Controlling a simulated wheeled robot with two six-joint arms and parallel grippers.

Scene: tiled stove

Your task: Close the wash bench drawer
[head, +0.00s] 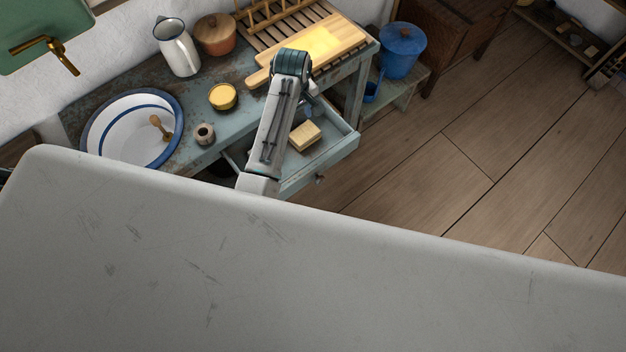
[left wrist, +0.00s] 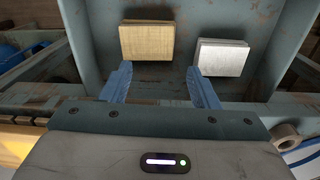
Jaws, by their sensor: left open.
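The wash bench (head: 190,158) is a worn blue-grey table along the wall. Its drawer (head: 330,157) stands pulled out, with a small knob (head: 320,178) on its front. A tan block (head: 305,136) lies in the drawer. In the left wrist view the tan block (left wrist: 147,41) lies beside a pale grey block (left wrist: 222,56) on the drawer floor (left wrist: 185,35). My left arm reaches across the drawer. My left gripper (left wrist: 159,72) is open and empty, its two blue fingers apart over the drawer; the arm mostly hides it in the head view. My right gripper is out of view.
On the bench are a basin (head: 112,128) with a wooden brush, a white jug (head: 177,48), a lidded pot (head: 215,35), a yellow tin (head: 223,97) and a cutting board (head: 322,45). A blue pot (head: 402,50) stands right. The floor (head: 425,170) right of the drawer is clear.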

